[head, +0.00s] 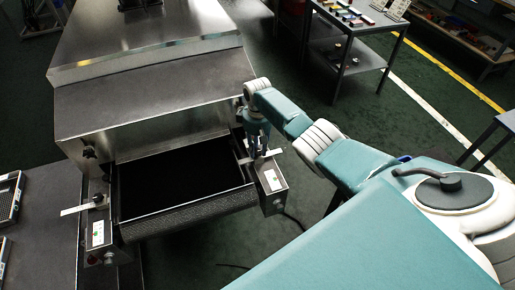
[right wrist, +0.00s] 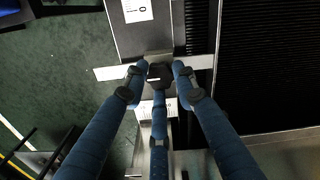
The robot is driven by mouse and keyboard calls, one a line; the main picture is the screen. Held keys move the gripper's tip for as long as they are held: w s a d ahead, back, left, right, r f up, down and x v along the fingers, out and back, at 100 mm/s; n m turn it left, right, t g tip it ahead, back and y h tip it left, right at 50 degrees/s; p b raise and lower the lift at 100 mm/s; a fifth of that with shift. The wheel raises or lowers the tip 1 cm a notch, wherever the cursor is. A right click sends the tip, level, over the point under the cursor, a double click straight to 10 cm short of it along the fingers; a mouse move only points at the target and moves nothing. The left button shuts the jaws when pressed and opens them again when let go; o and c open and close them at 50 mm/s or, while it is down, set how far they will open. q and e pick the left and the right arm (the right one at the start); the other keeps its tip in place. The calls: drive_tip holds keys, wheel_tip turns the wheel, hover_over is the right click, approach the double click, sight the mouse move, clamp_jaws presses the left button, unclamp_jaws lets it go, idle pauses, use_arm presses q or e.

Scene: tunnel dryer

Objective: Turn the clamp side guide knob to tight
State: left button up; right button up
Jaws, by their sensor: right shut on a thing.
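My right gripper (head: 257,152) reaches down over the side guide at the right of the dryer's mouth. In the right wrist view its blue fingers (right wrist: 157,76) are shut around a small dark clamp knob (right wrist: 160,71). A pale flat guide bar (right wrist: 112,73) runs crosswise beneath the knob. Parts of the knob are hidden by the fingers, and I cannot read its setting. The side guide's housing carries a white label (right wrist: 137,10). My left gripper is in neither view.
The steel tunnel dryer (head: 150,95) has a black conveyor belt (head: 180,185) at its mouth. A similar dark knob (head: 98,199) and a bar stand on the left side. A dark table (head: 40,210) is at the far left. A grey table (head: 345,50) stands at the back right.

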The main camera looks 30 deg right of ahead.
sight(257, 151)
drive_tip(key=o, duration=1.2)
drive_tip(key=shift+w+r, duration=0.1)
drive_tip(key=shift+r, duration=0.05)
drive_tip(key=shift+c, duration=0.2)
wheel_tip(257, 151, up, 12)
